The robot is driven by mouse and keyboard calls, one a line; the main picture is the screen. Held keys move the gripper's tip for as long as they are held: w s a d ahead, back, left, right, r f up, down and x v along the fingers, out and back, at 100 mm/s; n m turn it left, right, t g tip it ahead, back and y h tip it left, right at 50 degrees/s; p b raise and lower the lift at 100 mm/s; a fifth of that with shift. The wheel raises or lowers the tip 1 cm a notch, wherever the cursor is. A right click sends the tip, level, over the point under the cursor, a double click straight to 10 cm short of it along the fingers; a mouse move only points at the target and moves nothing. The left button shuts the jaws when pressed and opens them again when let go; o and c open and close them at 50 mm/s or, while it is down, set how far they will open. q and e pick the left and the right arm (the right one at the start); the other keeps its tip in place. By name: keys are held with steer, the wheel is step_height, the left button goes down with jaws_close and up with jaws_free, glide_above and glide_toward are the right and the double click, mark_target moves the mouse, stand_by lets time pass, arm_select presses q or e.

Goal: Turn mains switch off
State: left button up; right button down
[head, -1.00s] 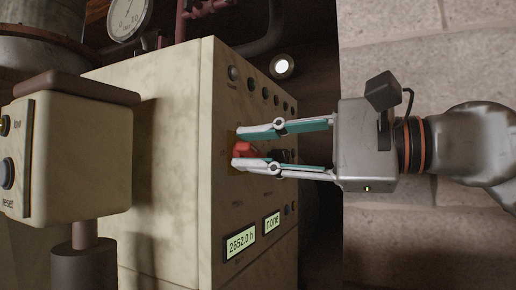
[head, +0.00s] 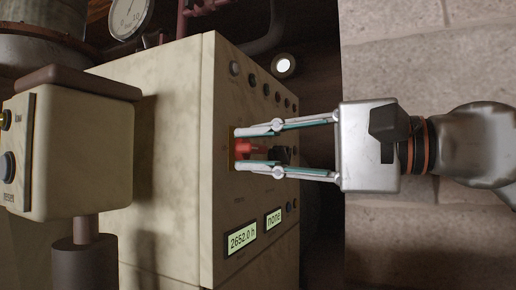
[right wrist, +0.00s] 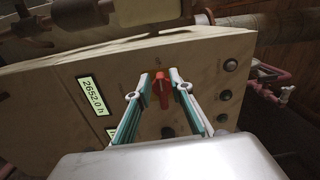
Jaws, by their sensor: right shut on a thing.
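The mains switch is a red rotary handle (head: 245,147) on a yellow plate on the beige cabinet's front panel. It also shows in the right wrist view (right wrist: 162,90), where the handle looks nearly upright. My right gripper (head: 237,149) comes in from the right in the head view, with one fingertip on each side of the red handle, close to the panel. It is shut on the handle. The fingers partly hide the plate, and I cannot read its markings. My left gripper is not in view.
The cabinet panel (head: 235,205) also carries two lit displays, one reading 2652.0 h (head: 242,238), and a row of round buttons and lamps. A smaller control box (head: 85,155) on a post stands at the left. A dial gauge (head: 130,16) and pipes are behind.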

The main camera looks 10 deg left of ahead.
steer(key=c, duration=2.1)
jaws_free()
steer(key=shift+w, duration=0.1)
steer(key=shift+c, duration=0.2)
steer(key=shift+d, duration=0.15)
steer(key=s+d, duration=0.2)
steer(key=d, duration=0.9)
steer(key=shift+s+d, duration=0.2)
steer(key=shift+d, duration=0.1)
